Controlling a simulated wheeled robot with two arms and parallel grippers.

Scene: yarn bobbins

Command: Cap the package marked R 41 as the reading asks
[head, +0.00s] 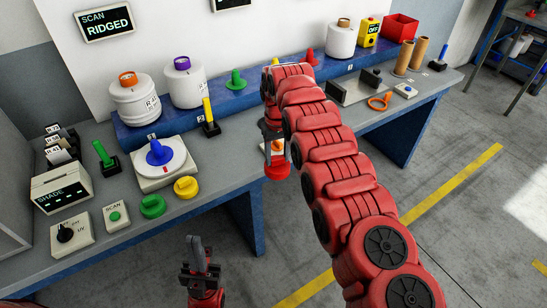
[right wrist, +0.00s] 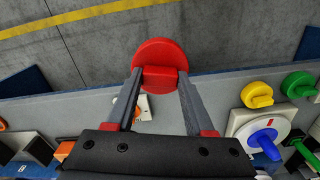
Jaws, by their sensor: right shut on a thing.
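A white package (head: 134,104) with an orange core top stands on the blue shelf at the left; its label seems to start with R, but I cannot read it fully. A second white package (head: 184,86) with a purple top stands beside it. The screen (head: 104,23) reads SCAN RIDGED. My right gripper (right wrist: 158,92) is shut on a red cap (right wrist: 160,62) by its raised grip, held over the table's front edge; the cap also shows in the head view (head: 278,171). My left gripper (head: 198,252) is low in front of the table, its finger gap unclear.
A green cap (head: 152,206) and a yellow cap (head: 186,187) lie near the front edge. A white device with a blue knob (head: 159,153), a SCAN button box (head: 116,216) and a SHADE box (head: 62,190) stand at the left. A third package (head: 342,40) stands further right.

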